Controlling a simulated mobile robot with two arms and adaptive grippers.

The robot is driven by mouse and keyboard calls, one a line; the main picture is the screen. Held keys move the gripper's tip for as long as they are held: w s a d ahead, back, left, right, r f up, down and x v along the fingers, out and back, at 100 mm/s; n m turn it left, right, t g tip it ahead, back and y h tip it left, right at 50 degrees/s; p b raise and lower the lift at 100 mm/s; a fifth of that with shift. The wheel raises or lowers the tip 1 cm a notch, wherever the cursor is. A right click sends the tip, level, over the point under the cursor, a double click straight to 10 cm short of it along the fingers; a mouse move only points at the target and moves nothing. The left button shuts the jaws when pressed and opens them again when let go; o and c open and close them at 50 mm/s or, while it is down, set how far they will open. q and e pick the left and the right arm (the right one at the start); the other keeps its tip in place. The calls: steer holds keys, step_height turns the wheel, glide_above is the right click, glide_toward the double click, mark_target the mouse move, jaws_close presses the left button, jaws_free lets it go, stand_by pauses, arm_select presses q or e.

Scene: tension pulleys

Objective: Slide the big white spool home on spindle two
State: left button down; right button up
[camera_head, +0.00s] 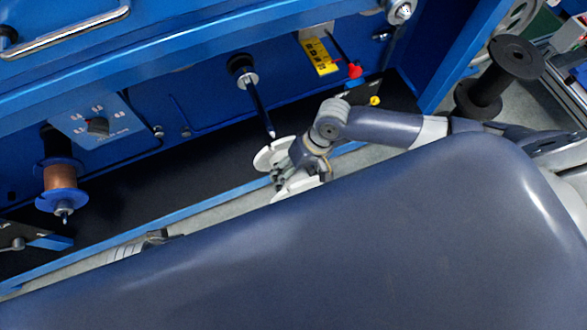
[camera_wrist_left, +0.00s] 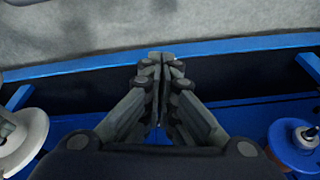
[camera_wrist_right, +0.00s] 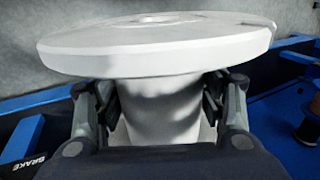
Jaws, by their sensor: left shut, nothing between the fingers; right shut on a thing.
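The big white spool (camera_head: 272,156) is in my right gripper (camera_head: 283,173), just below the tip of a bare dark spindle (camera_head: 258,108) on the blue machine. In the head view its flange is close to the tip; whether they touch I cannot tell. In the right wrist view the fingers are shut around the spool's white core (camera_wrist_right: 160,112), below its wide flange (camera_wrist_right: 155,48). My left gripper (camera_wrist_left: 160,62) is shut and empty in the left wrist view; in the head view, it shows only partly (camera_head: 153,238), behind my body.
A copper-wound spool with blue flanges (camera_head: 60,176) sits on the left spindle. A black spool (camera_head: 508,62) stands at the upper right. A yellow label (camera_head: 319,56) and red knob (camera_head: 355,71) are right of the bare spindle. The machine's blue bottom rail (camera_head: 120,248) runs below.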

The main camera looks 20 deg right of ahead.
mark_target(285, 150)
steer(key=shift+w, duration=0.35)
steer(key=shift+w+b, duration=0.5)
steer(key=shift+b, duration=0.2)
steer(key=shift+w+f+b, duration=0.15)
steer(key=shift+w+b, duration=0.3)
steer(key=shift+b, duration=0.15)
steer(key=shift+w+b, duration=0.4)
steer(key=shift+w+a+r, duration=0.1)
steer(key=shift+w+r, duration=0.1)
steer(key=shift+w, duration=0.6)
arm_select(q)
steer(key=shift+v, duration=2.1)
arm_select(e)
steer(key=shift+w, duration=0.9)
arm_select(q)
steer(key=shift+s+r, duration=0.1)
steer(key=shift+r, duration=0.15)
arm_select(e)
steer(key=shift+s+r, duration=0.1)
arm_select(q)
steer(key=shift+r+p, duration=0.35)
steer(key=shift+p, duration=0.25)
arm_select(e)
steer(key=shift+s, duration=0.1)
